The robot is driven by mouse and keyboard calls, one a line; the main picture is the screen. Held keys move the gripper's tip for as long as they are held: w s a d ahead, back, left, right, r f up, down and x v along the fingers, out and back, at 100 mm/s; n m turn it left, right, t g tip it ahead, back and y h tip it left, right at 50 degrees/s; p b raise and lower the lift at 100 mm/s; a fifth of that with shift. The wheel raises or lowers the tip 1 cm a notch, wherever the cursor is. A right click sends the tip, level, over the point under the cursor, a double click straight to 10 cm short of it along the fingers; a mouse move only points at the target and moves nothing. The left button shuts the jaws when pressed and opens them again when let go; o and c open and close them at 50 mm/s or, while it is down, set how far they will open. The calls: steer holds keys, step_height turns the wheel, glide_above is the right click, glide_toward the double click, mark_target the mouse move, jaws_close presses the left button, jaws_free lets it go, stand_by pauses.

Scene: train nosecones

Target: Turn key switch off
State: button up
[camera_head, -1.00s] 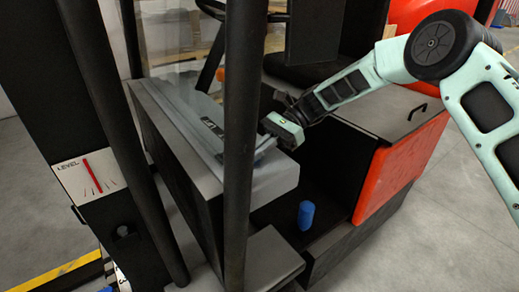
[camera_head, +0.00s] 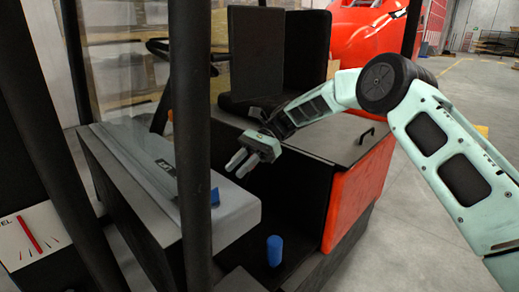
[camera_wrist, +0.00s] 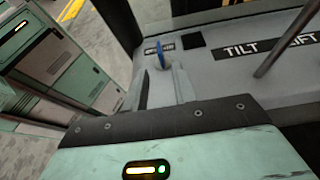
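The key switch's blue key (camera_wrist: 163,60) stands up from the grey control panel (camera_wrist: 215,78), beside a small dark label. In the head view the blue key (camera_head: 214,197) shows at the panel's edge, partly hidden by a dark post. My gripper (camera_head: 241,164) is open and empty, its fingers pointing toward the panel and apart from the key. In the wrist view the fingers of my gripper (camera_wrist: 162,88) show a gap between them, with the key just beyond the tips. Whether the key is turned on or off is too small to tell.
Dark posts (camera_head: 190,130) stand in front of the panel. A thin lever (camera_wrist: 285,40) rises near the TILT label. A blue cylinder (camera_head: 274,250) stands on the vehicle's dark floor. A black seat (camera_head: 280,50) and an orange-red side panel (camera_head: 355,195) are behind my gripper.

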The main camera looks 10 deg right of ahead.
steer(key=v, duration=0.9)
steer(key=shift+b, duration=0.45)
steer(key=shift+r, duration=0.15)
steer(key=s+d+f+n+t+h, duration=0.2)
steer(key=s+d+n+t+h, duration=0.15)
steer(key=s+d, duration=0.4)
steer(key=s+d+f+n+t+h, duration=0.25)
steer(key=s+d+n+h, duration=0.2)
steer(key=s, duration=0.65)
steer(key=s+d+f+n+t+h, duration=0.2)
steer(key=s+d+n+t+h, duration=0.15)
steer(key=s+d, duration=0.4)
steer(key=s+a+r+n+g, duration=0.1)
steer(key=s+a+n, duration=0.2)
steer(key=s+a, duration=0.4)
steer(key=s+a+n, duration=0.4)
steer(key=s+a, duration=0.3)
steer(key=a, duration=0.5)
steer(key=shift+s+a+r+g+y, duration=0.35)
steer(key=shift+r+y, duration=0.05)
steer(key=shift+y, duration=0.05)
